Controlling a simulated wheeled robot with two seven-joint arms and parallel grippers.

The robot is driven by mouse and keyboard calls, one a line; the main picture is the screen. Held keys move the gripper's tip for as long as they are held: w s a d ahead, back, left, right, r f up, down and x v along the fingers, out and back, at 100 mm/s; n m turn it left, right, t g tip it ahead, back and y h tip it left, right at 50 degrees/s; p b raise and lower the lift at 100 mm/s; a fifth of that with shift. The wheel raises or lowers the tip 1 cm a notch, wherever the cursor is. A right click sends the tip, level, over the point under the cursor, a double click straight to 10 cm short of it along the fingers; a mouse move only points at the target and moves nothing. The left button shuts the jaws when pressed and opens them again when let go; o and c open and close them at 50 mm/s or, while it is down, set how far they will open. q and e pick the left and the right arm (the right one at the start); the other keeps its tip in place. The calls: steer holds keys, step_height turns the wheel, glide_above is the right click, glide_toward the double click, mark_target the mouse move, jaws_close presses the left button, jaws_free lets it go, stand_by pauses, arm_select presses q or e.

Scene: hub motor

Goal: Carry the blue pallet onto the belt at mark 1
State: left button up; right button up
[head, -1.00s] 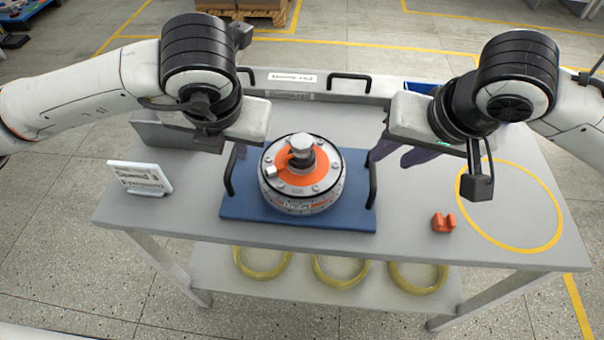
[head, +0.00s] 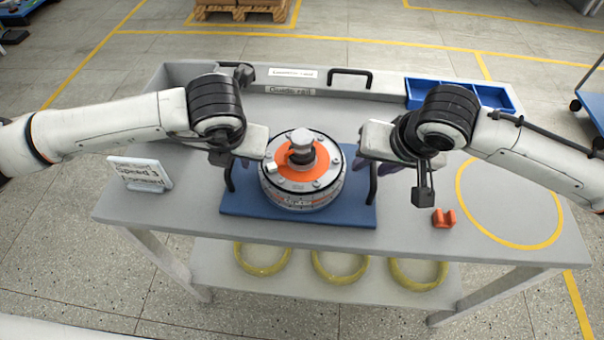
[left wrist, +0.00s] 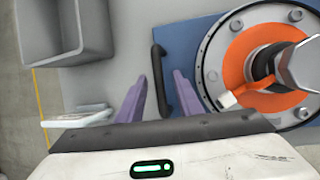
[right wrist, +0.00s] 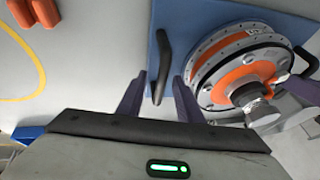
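The blue pallet (head: 235,208) lies flat on the grey table and carries a hub motor (head: 302,185) with an orange face. It has a black handle at each side: the left handle (head: 229,174) and the right handle (head: 373,180). My left gripper (left wrist: 160,76) is open, its purple fingers on either side of the left handle in the left wrist view. My right gripper (right wrist: 159,75) is open, with the right handle between its fingers in the right wrist view. I cannot tell how low the fingers sit around the handles. A yellow circle (head: 457,195) marks the tabletop at right; no number is readable.
An orange notched block (head: 443,219) lies between the pallet and the circle. A sign reading "Speed 3 Forward" (head: 140,174) stands at left. A guide rail (head: 300,90) runs along the back, with a blue tray (head: 412,93) at back right. Yellow rings (head: 340,277) lie on the lower shelf.

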arm_select(q)
steer(key=shift+c, duration=0.2)
arm_select(e)
steer(key=shift+c, duration=0.2)
arm_select(q)
jaws_close()
arm_select(e)
jaws_close()
arm_select(q)
steer(key=shift+w+r, duration=0.2)
steer(key=shift+r, duration=0.1)
arm_select(e)
steer(key=shift+w+r, duration=0.2)
steer(key=shift+r, duration=0.1)
